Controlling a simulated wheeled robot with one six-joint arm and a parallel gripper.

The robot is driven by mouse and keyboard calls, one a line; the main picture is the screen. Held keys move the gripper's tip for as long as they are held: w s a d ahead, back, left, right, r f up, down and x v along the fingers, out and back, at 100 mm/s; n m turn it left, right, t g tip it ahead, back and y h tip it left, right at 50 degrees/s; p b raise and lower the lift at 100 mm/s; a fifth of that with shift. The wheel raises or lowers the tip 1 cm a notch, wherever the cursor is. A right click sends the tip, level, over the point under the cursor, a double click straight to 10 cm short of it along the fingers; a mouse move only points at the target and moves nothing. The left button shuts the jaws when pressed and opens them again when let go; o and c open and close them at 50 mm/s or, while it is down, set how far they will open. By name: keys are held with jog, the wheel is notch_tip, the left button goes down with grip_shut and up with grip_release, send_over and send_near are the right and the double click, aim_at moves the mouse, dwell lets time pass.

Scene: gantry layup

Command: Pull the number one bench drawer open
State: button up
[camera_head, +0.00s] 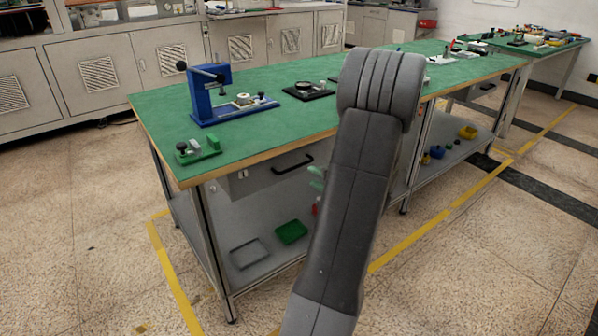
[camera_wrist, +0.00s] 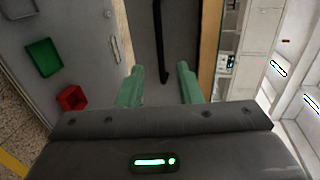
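The bench drawer (camera_head: 262,178) is a grey box under the near end of the green-topped bench, with a small mark on its front that may be a number. Its black bar handle (camera_head: 292,164) shows left of my arm. The drawer looks closed. In the wrist view the handle (camera_wrist: 161,40) runs up the picture in front of the dark drawer front (camera_wrist: 180,35). My gripper (camera_wrist: 160,70) has two green fingers, apart and empty, one on each side of the handle's line. I cannot tell whether they reach around it. In the head view my arm hides most of the gripper; a green finger (camera_head: 316,181) shows.
The bench top (camera_head: 150,108) holds a blue press (camera_head: 208,95) and small fixtures. The lower shelf (camera_head: 262,265) carries a grey tray (camera_head: 249,254) and a green tray (camera_head: 291,232); a red bin (camera_wrist: 72,98) shows in the wrist view. Open floor lies in front.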

jog(key=x, duration=0.9)
grip_shut()
